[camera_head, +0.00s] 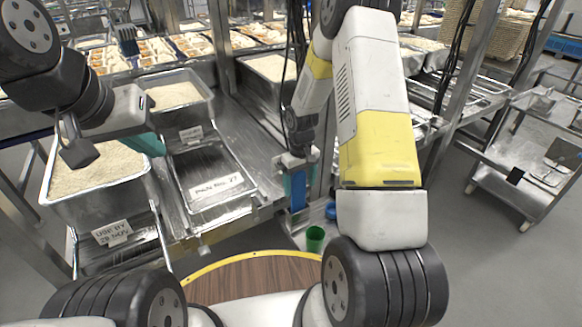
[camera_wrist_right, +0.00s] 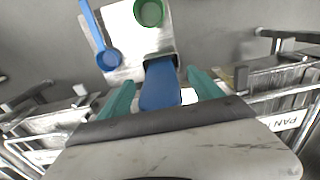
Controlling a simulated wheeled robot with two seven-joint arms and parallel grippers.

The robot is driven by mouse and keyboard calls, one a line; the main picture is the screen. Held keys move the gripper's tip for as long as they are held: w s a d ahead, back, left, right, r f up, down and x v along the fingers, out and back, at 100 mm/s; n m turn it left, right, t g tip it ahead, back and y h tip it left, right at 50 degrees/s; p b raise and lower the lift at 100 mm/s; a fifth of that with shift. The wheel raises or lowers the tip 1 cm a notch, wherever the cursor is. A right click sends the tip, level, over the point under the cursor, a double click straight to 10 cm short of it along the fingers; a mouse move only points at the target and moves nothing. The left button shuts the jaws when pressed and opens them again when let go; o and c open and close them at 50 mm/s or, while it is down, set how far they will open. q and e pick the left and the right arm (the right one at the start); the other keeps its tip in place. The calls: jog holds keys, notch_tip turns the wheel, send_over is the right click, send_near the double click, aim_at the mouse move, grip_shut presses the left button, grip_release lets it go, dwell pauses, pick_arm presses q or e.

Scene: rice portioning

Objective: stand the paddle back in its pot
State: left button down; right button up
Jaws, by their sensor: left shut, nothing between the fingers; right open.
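A blue paddle-like piece (camera_wrist_right: 160,84) lies between the spread teal fingers of my right gripper (camera_wrist_right: 163,92) in the right wrist view. In the head view the same blue piece (camera_head: 298,188) is upright, below my right wrist. The fingers look apart from it; I cannot tell what supports its lower end. A green pot (camera_wrist_right: 150,12) is beyond the fingertips on a pale board; it also shows in the head view (camera_head: 315,239), and no paddle shows in it. My left gripper (camera_head: 146,144) is shut and empty, over the left rice container.
A blue scoop (camera_wrist_right: 109,59) lies beside the pot on the pale board (camera_wrist_right: 130,45). Steel rice containers (camera_head: 95,188) and a labelled steel pan (camera_head: 212,180) are at left. A round wooden table (camera_head: 255,281) with a yellow rim is in front. A steel cart (camera_head: 525,150) stands right.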

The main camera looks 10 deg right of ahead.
jog(key=s+r+m+t, duration=0.15)
jog(key=s+r, duration=0.25)
jog(key=r, duration=0.9)
jog(key=s+r+t, duration=0.2)
jog(key=s+r, duration=0.3)
jog(key=r, duration=0.9)
jog(key=s+a+r+m+t+y, duration=0.1)
jog(key=s+r, duration=0.3)
jog(key=s, duration=0.3)
jog(key=s+a+r+m+t+y, duration=0.1)
jog(key=s+r, duration=0.3)
jog(key=s, duration=0.3)
jog(key=shift+s+a+t, duration=0.2)
jog(key=shift+s+t, duration=0.15)
